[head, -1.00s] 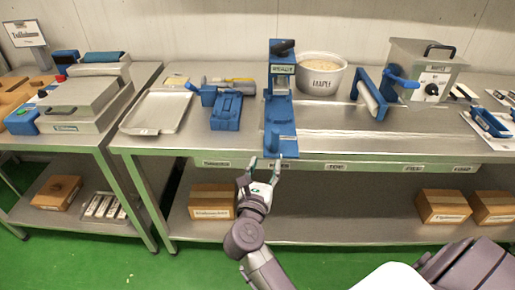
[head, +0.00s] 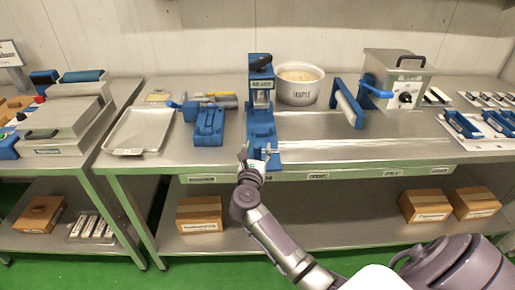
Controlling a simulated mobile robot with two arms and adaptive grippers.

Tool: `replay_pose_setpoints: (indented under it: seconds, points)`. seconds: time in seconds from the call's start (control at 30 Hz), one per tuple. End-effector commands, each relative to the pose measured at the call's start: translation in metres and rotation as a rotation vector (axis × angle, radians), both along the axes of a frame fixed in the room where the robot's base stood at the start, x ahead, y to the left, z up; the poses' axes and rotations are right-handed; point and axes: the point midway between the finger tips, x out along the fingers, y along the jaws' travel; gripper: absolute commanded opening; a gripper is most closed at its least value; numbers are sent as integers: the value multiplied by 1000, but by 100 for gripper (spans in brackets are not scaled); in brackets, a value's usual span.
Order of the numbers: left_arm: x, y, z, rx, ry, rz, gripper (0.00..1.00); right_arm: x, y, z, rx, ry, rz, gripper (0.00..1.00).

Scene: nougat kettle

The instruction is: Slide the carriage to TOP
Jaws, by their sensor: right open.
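A tall blue device (head: 261,120) with a black knob on top stands on the middle bench, its base running to the front edge. Pale rails (head: 350,142) lead right from it. A blue frame with a pale roller (head: 347,104) stands behind the rails. I cannot tell for sure which part is the carriage, and no TOP mark is legible. My right gripper (head: 257,152) is open and empty, at the bench's front edge, in front of the blue base and overlapping it in the picture; contact cannot be told. My left gripper is out of view.
A blue fixture (head: 209,125) and a metal tray (head: 137,131) are to the left. Blue-handled tools (head: 462,124) lie at the right. Cartons sit on the lower shelf.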

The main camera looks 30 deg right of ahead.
Motion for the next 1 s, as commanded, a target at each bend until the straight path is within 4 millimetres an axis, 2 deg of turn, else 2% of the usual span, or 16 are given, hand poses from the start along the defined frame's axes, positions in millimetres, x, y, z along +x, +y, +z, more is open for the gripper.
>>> replay_pose_setpoints:
  seconds: [0.23,0.53,0.87,1.0]
  points:
    - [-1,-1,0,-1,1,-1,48,0,0,0,0,0,0,52]
    - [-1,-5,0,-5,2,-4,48,0,0,0,0,0,0,2]
    - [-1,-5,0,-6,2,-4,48,0,-1,0,1,1,0,0]
    - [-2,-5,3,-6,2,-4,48,-6,-10,0,-1,2,-3,0]
